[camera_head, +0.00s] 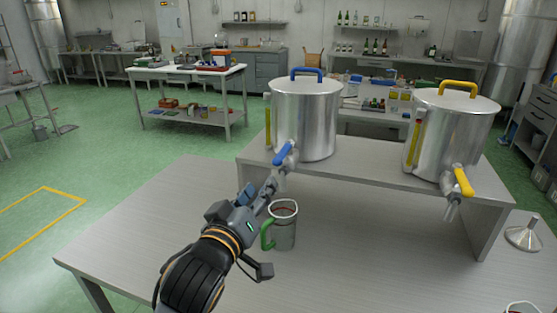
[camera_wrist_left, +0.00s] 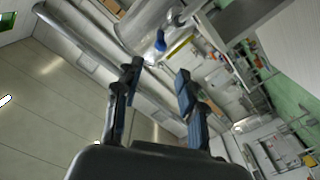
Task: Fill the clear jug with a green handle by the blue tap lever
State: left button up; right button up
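The clear jug (camera_head: 284,234) with a green handle (camera_head: 267,236) stands upright on the table, below the blue tap's spout (camera_head: 279,183). A dark red line shows near its rim; I cannot tell whether it holds any liquid. The blue tap lever (camera_head: 284,153) slants on the front of the left steel tank (camera_head: 306,118). My left gripper (camera_head: 268,187) is close to the spout, below the lever and above the jug's left side. In the left wrist view its fingers (camera_wrist_left: 157,72) are apart and empty, with the blue lever (camera_wrist_left: 160,41) beyond their tips. My right gripper is out of view.
A second steel tank (camera_head: 448,137) with a yellow tap lever (camera_head: 463,181) shares the raised shelf (camera_head: 362,161). A metal funnel (camera_head: 524,235) stands at right. Another vessel's rim (camera_head: 525,307) shows at the bottom right edge. The table's left part (camera_head: 150,230) is clear.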

aim_at(275, 165)
pick_arm(q)
jog(key=p+x, duration=0.2)
jog(key=x, duration=1.1)
jog(key=shift+w+f, duration=0.15)
grip_shut()
